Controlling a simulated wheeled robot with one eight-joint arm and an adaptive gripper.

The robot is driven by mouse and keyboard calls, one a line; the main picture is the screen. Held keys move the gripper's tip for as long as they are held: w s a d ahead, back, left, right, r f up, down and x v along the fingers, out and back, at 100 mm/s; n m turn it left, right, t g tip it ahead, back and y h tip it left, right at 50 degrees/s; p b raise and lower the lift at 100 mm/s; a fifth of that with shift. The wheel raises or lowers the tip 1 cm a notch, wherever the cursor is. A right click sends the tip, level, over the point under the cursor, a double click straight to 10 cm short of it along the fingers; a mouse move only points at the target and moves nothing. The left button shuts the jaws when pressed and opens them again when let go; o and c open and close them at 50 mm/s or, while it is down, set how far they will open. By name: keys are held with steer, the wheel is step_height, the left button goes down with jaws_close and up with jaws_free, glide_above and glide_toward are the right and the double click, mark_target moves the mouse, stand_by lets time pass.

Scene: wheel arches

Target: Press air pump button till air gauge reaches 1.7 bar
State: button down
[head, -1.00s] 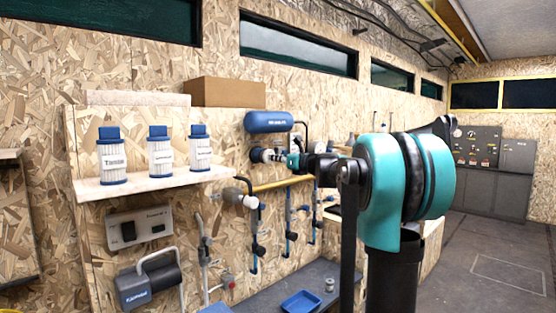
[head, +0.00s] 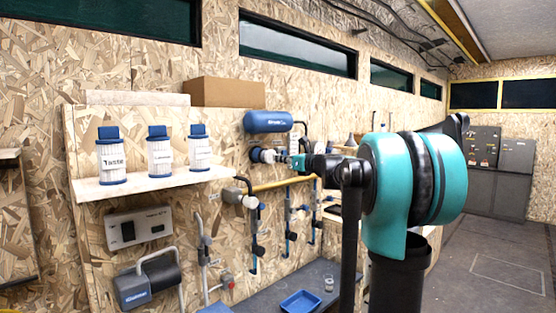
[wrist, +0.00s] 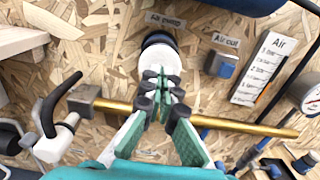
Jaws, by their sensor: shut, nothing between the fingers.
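The air pump button (wrist: 157,60) is a white round knob with a dark collar on the chipboard wall, under the "Air pump" label (wrist: 166,20) in the wrist view. My gripper (wrist: 160,92) is shut and empty, its dark fingertips in front of the knob's lower part. I cannot tell whether they touch it. In the head view my gripper (head: 290,159) points left at the button (head: 268,156). The round air gauge (wrist: 307,90) is cut off at the right edge of the wrist view; its needle cannot be read. The Air bar scale (wrist: 264,70) is beside it.
A brass pipe (wrist: 225,122) runs below. A blue tank (head: 268,121) hangs above. A shelf (head: 150,184) with filter cartridges is left, and a blue tray (head: 300,301) lies on the bench.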

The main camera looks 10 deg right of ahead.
steer(key=shift+w+a, duration=0.1)
steer(key=shift+w, duration=0.05)
stand_by(1.7)
steer(key=shift+s+d, duration=0.2)
steer(key=v, duration=0.5)
steer(key=shift+s+d, duration=0.25)
steer(key=shift+s, duration=0.1)
stand_by(0.6)
